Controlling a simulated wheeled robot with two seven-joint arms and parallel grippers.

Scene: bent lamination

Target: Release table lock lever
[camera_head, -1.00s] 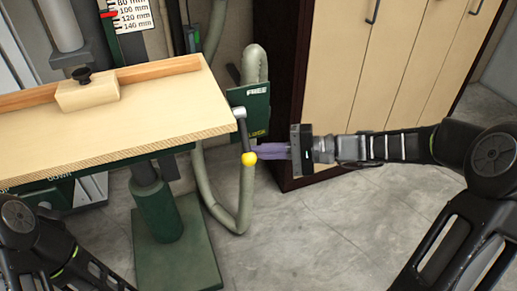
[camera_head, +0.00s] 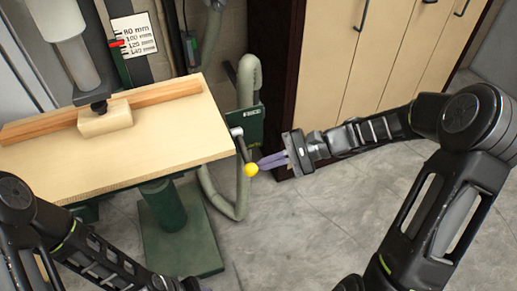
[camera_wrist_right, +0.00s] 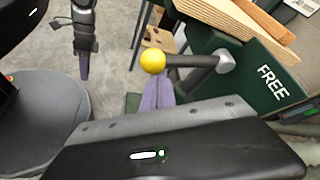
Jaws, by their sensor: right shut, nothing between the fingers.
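The lock lever (camera_head: 244,150) hangs from a grey hub at the right edge of the wooden table (camera_head: 175,140). Its yellow ball knob (camera_head: 251,170) points down in the head view. In the right wrist view the knob (camera_wrist_right: 153,61) is beside the purple fingertips of my right gripper (camera_wrist_right: 158,90). My right gripper (camera_head: 266,161) is shut, just right of the knob; I cannot tell whether it touches. The black rod runs right from the knob to the hub. My left gripper shows in the wrist view (camera_wrist_right: 84,66), apart from the lever; its finger gap is unclear.
A green panel marked FREE (camera_wrist_right: 265,75) is behind the lever. A grey hose (camera_head: 246,90) loops beside the table. A wooden cabinet (camera_head: 365,65) stands at the back right. A wooden fence with a block (camera_head: 105,121) lies on the table. The floor at front right is clear.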

